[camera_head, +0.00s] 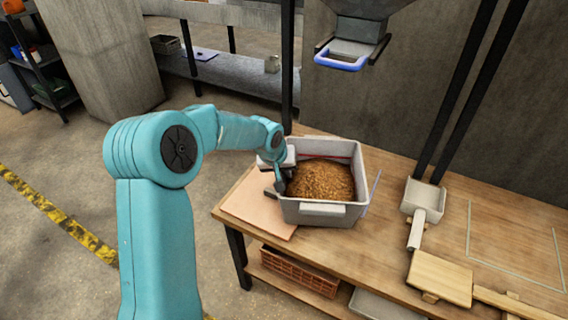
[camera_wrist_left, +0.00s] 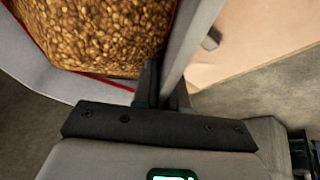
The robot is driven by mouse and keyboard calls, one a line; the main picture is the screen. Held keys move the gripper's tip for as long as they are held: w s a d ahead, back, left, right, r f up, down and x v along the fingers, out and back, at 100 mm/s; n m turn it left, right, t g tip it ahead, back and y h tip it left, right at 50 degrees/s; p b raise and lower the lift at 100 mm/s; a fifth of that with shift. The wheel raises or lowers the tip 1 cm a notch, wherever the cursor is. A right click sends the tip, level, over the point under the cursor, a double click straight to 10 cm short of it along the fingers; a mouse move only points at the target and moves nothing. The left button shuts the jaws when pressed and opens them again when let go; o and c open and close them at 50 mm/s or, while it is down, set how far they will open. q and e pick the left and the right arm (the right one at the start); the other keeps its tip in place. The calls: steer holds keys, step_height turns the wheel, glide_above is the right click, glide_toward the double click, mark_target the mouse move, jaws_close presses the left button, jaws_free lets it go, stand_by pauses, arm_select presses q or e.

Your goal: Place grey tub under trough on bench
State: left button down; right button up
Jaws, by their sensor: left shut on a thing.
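The grey tub (camera_head: 320,213) stands on the left part of the wooden bench (camera_head: 395,255) in the head view, full of brown grain (camera_head: 322,180). My left gripper (camera_head: 279,186) is shut on the tub's left wall. In the left wrist view the fingers (camera_wrist_left: 163,88) pinch the tub's wall (camera_wrist_left: 190,40), with the grain (camera_wrist_left: 100,35) to the left. The trough (camera_head: 345,55) hangs on the wall behind the bench, with a blue-rimmed mouth. The tub is below and in front of it. My right gripper is not in view.
A pale board (camera_head: 262,208) lies on the bench by the tub's left side. A small grey tray (camera_head: 424,200) and a wooden block (camera_head: 440,278) are to the right. A brown crate (camera_head: 300,270) sits on the shelf below.

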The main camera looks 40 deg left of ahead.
arm_select(q)
steer(key=shift+w, duration=0.15)
stand_by(0.3)
steer(key=c, duration=1.2)
jaws_free()
steer(key=shift+s+f, duration=0.2)
steer(key=shift+f, duration=0.1)
steer(key=shift+o, duration=0.2)
steer(key=shift+r, duration=0.1)
steer(key=shift+s+r, duration=0.1)
steer(key=shift+r, duration=0.25)
steer(key=p+v, duration=0.2)
steer(key=v, duration=0.9)
steer(key=shift+r, duration=0.2)
